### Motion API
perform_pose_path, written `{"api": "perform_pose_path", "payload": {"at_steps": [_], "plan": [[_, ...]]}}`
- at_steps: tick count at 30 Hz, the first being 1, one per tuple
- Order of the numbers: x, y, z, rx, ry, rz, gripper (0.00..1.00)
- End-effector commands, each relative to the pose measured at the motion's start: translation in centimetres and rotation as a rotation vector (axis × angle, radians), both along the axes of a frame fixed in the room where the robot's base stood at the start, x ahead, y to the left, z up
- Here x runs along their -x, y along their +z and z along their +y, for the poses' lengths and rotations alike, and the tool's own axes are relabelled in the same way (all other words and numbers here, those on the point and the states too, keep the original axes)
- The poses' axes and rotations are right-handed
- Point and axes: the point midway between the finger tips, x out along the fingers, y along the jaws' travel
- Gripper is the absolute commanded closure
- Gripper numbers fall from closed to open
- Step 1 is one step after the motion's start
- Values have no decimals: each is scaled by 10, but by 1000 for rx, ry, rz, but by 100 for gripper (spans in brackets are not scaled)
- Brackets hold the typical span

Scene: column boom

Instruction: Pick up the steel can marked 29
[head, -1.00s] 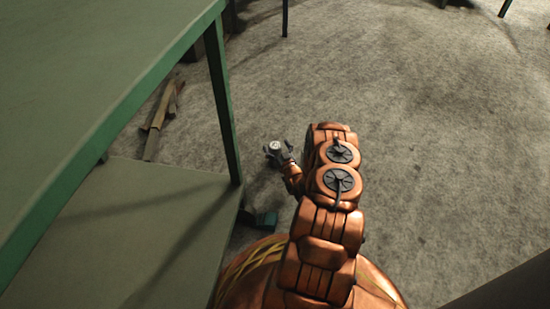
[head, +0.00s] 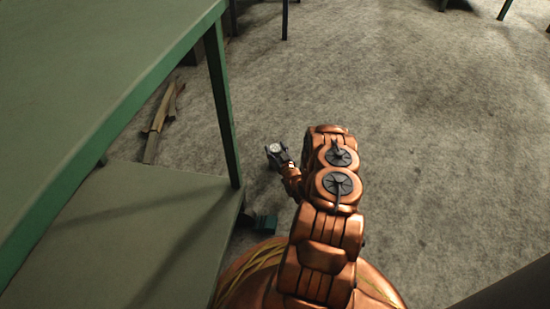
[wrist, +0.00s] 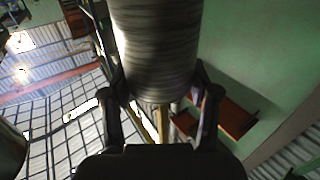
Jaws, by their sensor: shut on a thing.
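The steel can (wrist: 155,45) is a ribbed grey cylinder that fills the upper middle of the wrist view. My gripper (wrist: 160,100) is shut on it, with one dark finger on each side. In the head view the can's pale round top (head: 275,149) shows small between the fingers of my gripper (head: 274,155), above the carpet to the left of my arm. The number on the can is too small to read here.
A green two-level table (head: 110,110) stands close on the left, its near leg (head: 224,110) just left of my gripper. Brown wooden strips (head: 159,125) lie on the floor beyond the lower shelf (head: 130,230). Open grey carpet (head: 400,120) lies ahead and right.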

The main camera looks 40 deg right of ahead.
Motion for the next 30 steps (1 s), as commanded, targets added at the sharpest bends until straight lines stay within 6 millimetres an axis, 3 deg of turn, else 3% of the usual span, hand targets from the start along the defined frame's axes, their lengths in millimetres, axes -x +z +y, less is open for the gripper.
{"api": "perform_pose_path", "payload": {"at_steps": [6,17,28,30], "plan": [[0,0,0,0,0,0,100],[0,2,0,0,0,0,100],[0,43,1,0,1,0,100],[17,39,4,-6,-4,4,100]]}}
